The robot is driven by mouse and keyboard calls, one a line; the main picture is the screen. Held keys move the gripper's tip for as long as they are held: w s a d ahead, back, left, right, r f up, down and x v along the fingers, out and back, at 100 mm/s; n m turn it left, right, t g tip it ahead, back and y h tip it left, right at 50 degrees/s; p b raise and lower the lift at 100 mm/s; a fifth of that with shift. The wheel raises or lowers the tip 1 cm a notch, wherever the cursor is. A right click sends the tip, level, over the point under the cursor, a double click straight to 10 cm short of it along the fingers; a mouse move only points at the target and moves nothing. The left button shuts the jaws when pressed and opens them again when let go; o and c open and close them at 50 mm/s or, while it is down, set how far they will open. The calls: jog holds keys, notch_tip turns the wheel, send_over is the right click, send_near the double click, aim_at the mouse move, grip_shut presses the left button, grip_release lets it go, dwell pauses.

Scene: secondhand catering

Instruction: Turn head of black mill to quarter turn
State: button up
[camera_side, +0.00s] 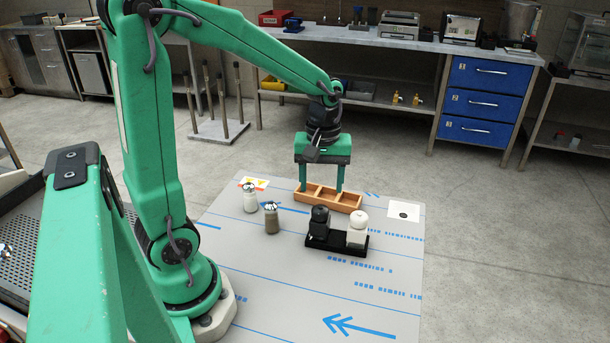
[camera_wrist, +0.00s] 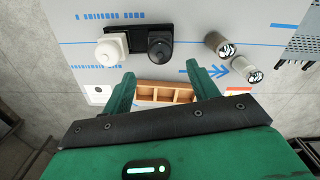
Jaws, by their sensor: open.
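The black mill (camera_side: 319,215) stands upright in the left part of a black holder (camera_side: 322,244), beside a white mill (camera_side: 357,228) with a rounded head. In the wrist view the black mill (camera_wrist: 160,48) is seen from above, right of the white mill (camera_wrist: 110,48). My gripper (camera_side: 321,188) points down with its two green fingers apart and nothing between them. It is behind the black mill in the side view, over or near the wooden box. In the wrist view the fingers (camera_wrist: 160,70) stop short of the black mill. Any mark on its head is too small to read.
A wooden compartment box (camera_side: 312,196) lies behind the holder. Two metal-topped shakers, one white (camera_side: 250,198) and one brown (camera_side: 271,219), stand to the left. A white card with a black dot (camera_side: 404,212) lies at right. The mat's front right is clear.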

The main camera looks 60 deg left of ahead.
aim_at(320, 208)
jog(key=shift+f, duration=3.3)
jog(key=c, duration=1)
